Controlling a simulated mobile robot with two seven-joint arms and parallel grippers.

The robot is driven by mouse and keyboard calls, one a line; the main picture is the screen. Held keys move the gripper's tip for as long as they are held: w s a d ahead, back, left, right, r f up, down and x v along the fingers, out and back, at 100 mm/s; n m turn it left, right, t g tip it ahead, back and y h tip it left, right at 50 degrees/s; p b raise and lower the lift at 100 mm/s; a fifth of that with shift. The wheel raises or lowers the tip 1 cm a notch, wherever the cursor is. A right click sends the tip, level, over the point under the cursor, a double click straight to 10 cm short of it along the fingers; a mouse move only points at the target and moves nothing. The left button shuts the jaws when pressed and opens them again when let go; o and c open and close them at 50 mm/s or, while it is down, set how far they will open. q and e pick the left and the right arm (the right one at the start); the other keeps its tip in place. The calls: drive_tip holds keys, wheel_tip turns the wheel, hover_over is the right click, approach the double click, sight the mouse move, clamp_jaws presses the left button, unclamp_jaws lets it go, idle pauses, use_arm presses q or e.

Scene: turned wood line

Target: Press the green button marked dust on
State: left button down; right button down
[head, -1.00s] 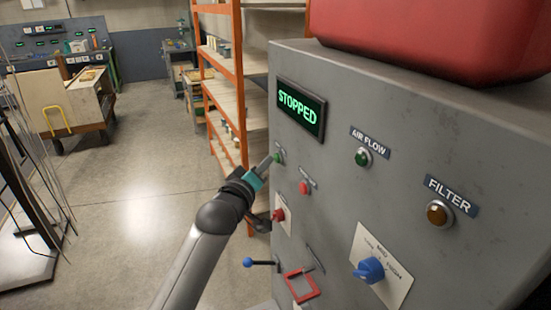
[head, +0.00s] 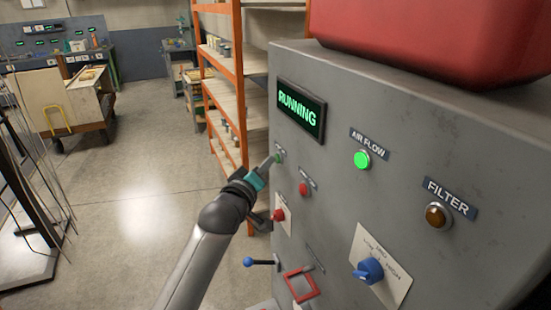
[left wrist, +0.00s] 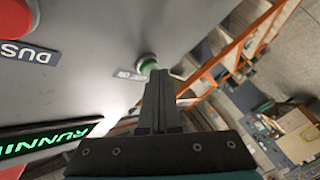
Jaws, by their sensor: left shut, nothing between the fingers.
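The green button (head: 280,157) is on the upper left of the grey cabinet's (head: 400,115) front panel; its small label is too small to read. My left gripper (head: 272,162) is shut and empty, its fingertips at the green button. In the left wrist view the fingertips (left wrist: 158,78) overlap the lower edge of the green button (left wrist: 148,64) and appear to touch it. The display (head: 301,110) reads RUNNING in green. The AIR FLOW lamp (head: 361,160) is lit bright green. My right gripper is not in view.
A red button (head: 304,189) sits just right and below, with another red button (head: 278,214) lower. The FILTER lamp (head: 437,214), a blue knob (head: 369,270), a red frame (head: 300,285) and a blue-tipped lever (head: 249,262) are also there. An orange shelf (head: 240,90) stands behind.

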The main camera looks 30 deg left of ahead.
use_arm(q)
drive_tip(key=shift+s+a+p, duration=0.3)
drive_tip(key=shift+s+a, duration=0.1)
drive_tip(key=shift+s, duration=0.1)
drive_tip(key=s+a+p, duration=0.1)
drive_tip(key=s+a, duration=0.2)
drive_tip(key=shift+s+a+p, duration=0.1)
drive_tip(key=shift+s+p, duration=0.25)
drive_tip(key=shift+s, duration=0.05)
idle(0.7)
